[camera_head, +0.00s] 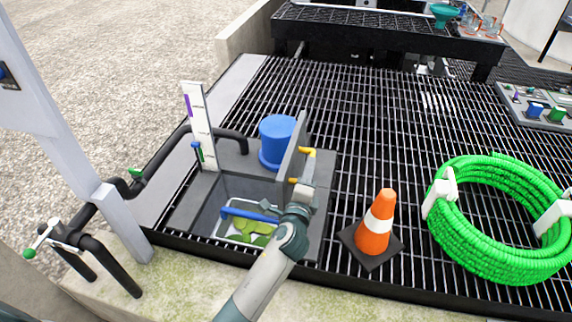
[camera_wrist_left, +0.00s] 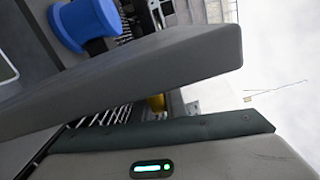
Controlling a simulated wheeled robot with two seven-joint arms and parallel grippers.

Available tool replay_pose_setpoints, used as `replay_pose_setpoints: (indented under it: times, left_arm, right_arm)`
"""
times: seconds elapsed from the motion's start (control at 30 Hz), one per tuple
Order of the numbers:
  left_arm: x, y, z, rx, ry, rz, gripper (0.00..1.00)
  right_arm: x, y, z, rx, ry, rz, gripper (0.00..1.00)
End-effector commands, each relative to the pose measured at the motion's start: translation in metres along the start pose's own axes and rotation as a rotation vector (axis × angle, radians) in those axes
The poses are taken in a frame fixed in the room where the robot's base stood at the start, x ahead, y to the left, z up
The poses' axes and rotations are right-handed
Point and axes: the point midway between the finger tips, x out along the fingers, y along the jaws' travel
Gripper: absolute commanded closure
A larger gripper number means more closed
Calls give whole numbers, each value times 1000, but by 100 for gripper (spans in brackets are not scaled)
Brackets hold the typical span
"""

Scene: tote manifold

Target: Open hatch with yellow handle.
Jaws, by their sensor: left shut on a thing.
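The hatch is a thick grey lid (camera_head: 291,148) that stands steeply raised at the right side of a square opening (camera_head: 208,212). Its yellow handle (camera_head: 307,152) is on the lid's right face, partly covered by my gripper. My left gripper (camera_head: 304,182) is at the handle and shut on it; its fingertips are hard to make out. In the left wrist view the lid (camera_wrist_left: 130,85) crosses as a broad grey slab, with a bit of the yellow handle (camera_wrist_left: 157,102) below it. My right gripper is not in view.
A blue round container (camera_head: 277,140) stands behind the opening. Inside the opening are a blue bar (camera_head: 247,214) and a tray of green pieces. An orange cone (camera_head: 376,225) and a green hose coil (camera_head: 480,225) stand to the right on the grating. A white gauge board (camera_head: 199,125) stands left.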

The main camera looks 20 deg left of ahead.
Motion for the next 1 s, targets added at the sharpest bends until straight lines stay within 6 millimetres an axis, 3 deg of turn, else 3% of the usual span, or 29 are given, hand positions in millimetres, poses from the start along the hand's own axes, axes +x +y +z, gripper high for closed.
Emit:
replay_pose_setpoints:
  times: [0.1, 0.3, 0.77, 0.8, 0.87, 1.0]
  left_arm:
    - [1, -2, -22, 65, 1, -4, 100]
    - [1, -1, -41, 133, 1, -5, 100]
    - [1, 0, -45, 152, 0, -4, 100]
    - [1, 0, -45, 152, 0, -4, 84]
    - [1, 0, -45, 152, 0, -4, 70]
    - [1, 1, -45, 151, 0, -2, 70]
  right_arm:
    - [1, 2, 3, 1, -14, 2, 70]
    - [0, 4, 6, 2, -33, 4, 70]
    - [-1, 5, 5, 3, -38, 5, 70]
    - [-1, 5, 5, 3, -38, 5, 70]
    - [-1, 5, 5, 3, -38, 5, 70]
    - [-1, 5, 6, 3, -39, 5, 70]
